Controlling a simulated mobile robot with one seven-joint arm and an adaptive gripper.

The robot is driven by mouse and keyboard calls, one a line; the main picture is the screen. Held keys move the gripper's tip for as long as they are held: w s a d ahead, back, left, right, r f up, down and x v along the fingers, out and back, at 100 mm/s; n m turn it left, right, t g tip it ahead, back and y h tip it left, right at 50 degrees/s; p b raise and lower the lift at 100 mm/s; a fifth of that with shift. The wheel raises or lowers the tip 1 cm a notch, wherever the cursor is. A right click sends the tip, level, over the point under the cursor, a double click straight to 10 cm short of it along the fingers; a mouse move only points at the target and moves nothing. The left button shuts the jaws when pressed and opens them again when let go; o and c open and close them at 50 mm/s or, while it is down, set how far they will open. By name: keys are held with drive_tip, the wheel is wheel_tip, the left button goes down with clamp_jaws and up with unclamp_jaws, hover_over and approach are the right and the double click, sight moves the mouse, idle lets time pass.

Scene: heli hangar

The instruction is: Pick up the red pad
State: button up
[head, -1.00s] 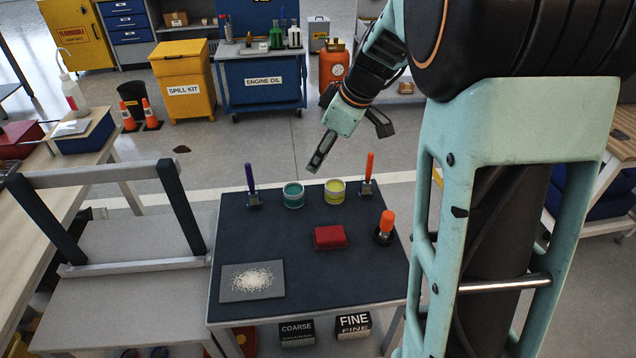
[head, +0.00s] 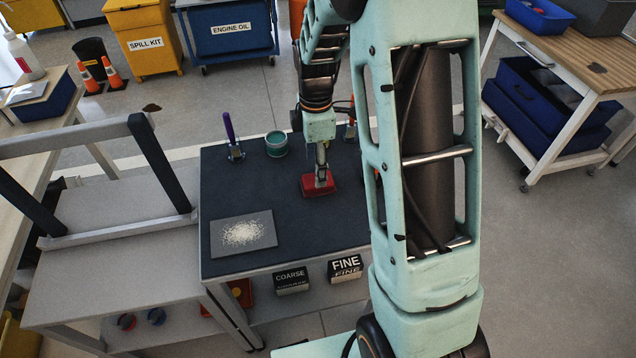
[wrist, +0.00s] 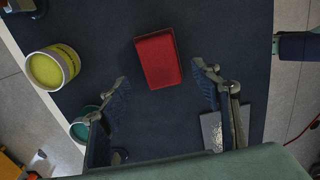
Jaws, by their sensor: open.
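The red pad (head: 316,185) is a small red block lying on the dark top of the table (head: 290,228). In the wrist view the red pad (wrist: 158,60) lies ahead of the fingertips, centred between them and apart from both. My gripper (wrist: 160,82) is open and empty, with one finger on each side. In the head view my gripper (head: 320,172) points down over the pad and hides part of it. Whether it touches the pad cannot be told from the head view.
A teal tin (head: 276,144) and a purple-handled brush (head: 231,136) stand at the table's back. A yellow tin (wrist: 52,67) shows in the wrist view. A grey sheet with white grains (head: 243,234) lies front left. A metal frame (head: 95,190) stands left of the table.

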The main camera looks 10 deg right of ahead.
drive_tip(key=f, duration=0.4)
drive_tip(key=shift+d+f, duration=0.2)
drive_tip(key=shift+f, duration=0.2)
drive_tip(key=c, duration=1.2)
